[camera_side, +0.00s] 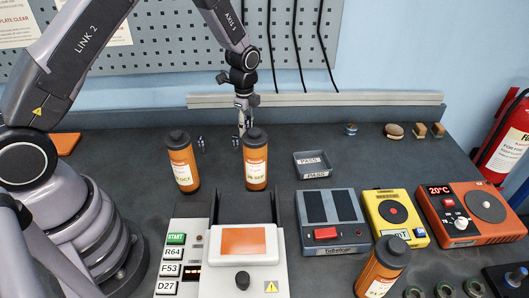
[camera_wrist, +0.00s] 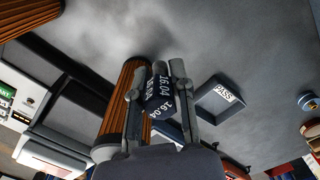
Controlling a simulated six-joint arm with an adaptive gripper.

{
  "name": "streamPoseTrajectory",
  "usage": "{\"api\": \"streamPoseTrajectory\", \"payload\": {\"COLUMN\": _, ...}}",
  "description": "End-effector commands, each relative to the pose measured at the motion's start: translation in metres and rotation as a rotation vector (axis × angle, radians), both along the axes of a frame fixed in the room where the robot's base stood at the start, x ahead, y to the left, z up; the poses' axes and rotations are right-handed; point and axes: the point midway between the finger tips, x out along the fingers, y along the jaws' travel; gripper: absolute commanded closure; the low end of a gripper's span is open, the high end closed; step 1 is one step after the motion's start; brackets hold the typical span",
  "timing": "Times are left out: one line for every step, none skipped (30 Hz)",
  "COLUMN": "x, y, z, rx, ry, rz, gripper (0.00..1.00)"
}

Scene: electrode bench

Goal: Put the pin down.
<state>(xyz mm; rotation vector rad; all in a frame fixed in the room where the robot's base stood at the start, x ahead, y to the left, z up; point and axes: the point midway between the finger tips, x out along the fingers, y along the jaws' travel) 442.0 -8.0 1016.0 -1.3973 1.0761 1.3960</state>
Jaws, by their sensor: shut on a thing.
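My gripper (camera_side: 243,122) is at the back middle of the bench, pointing down behind an orange bottle (camera_side: 256,165). In the wrist view my gripper (camera_wrist: 156,80) is shut on a dark pin (camera_wrist: 160,97) with a white printed label reading 16.04. The pin sits between the two fingers. In the side view I cannot clearly make out the held pin, and the bottle hides part of that area. Whether its lower end touches the bench I cannot tell.
A small tray marked PASS (camera_side: 313,165) stands right of the bottle. Another orange bottle (camera_side: 183,162) stands left. Small dark metal pieces (camera_side: 201,143) stand between them. A white device (camera_side: 243,270), grey box (camera_side: 332,222) and yellow box (camera_side: 396,218) line the front.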

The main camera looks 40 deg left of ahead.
Motion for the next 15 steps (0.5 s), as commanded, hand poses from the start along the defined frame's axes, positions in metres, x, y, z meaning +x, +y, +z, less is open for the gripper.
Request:
{"api": "streamPoseTrajectory", "payload": {"x": 0.014, "y": 0.0, "z": -0.007, "rx": 0.0, "ry": -0.001, "rz": 0.001, "gripper": 1.0}}
{"api": "streamPoseTrajectory", "payload": {"x": 0.022, "y": 0.0, "z": -0.011, "rx": 0.0, "ry": -0.001, "rz": 0.001, "gripper": 1.0}}
{"api": "streamPoseTrajectory", "payload": {"x": 0.032, "y": 0.0, "z": -0.015, "rx": 0.0, "ry": -0.001, "rz": 0.002, "gripper": 1.0}}
{"api": "streamPoseTrajectory", "payload": {"x": 0.04, "y": 0.0, "z": -0.019, "rx": 0.0, "ry": -0.001, "rz": 0.002, "gripper": 1.0}}
{"api": "streamPoseTrajectory", "payload": {"x": 0.045, "y": 0.0, "z": -0.025, "rx": 0.0, "ry": 0.001, "rz": 0.002, "gripper": 1.0}}
{"api": "streamPoseTrajectory", "payload": {"x": 0.051, "y": 0.0, "z": -0.034, "rx": 0.0, "ry": 0.002, "rz": 0.002, "gripper": 1.0}}
{"api": "streamPoseTrajectory", "payload": {"x": 0.055, "y": 0.0, "z": -0.041, "rx": 0.0, "ry": 0.003, "rz": 0.003, "gripper": 1.0}}
{"api": "streamPoseTrajectory", "payload": {"x": 0.06, "y": 0.0, "z": -0.046, "rx": 0.0, "ry": 0.003, "rz": 0.003, "gripper": 1.0}}
{"api": "streamPoseTrajectory", "payload": {"x": 0.066, "y": 0.0, "z": -0.053, "rx": 0.0, "ry": 0.001, "rz": 0.003, "gripper": 1.0}}
{"api": "streamPoseTrajectory", "payload": {"x": 0.069, "y": -0.001, "z": -0.057, "rx": 0.0, "ry": 0.001, "rz": 0.003, "gripper": 1.0}}
{"api": "streamPoseTrajectory", "payload": {"x": 0.072, "y": -0.001, "z": -0.06, "rx": 0.0, "ry": 0.001, "rz": 0.003, "gripper": 1.0}}
{"api": "streamPoseTrajectory", "payload": {"x": 0.076, "y": -0.001, "z": -0.064, "rx": 0.0, "ry": 0.0, "rz": 0.003, "gripper": 1.0}}
{"api": "streamPoseTrajectory", "payload": {"x": 0.078, "y": -0.001, "z": -0.066, "rx": 0.0, "ry": 0.001, "rz": 0.004, "gripper": 1.0}}
{"api": "streamPoseTrajectory", "payload": {"x": 0.08, "y": -0.001, "z": -0.068, "rx": 0.0, "ry": 0.001, "rz": 0.004, "gripper": 1.0}}
{"api": "streamPoseTrajectory", "payload": {"x": 0.081, "y": -0.001, "z": -0.069, "rx": 0.0, "ry": -0.001, "rz": 0.004, "gripper": 1.0}}
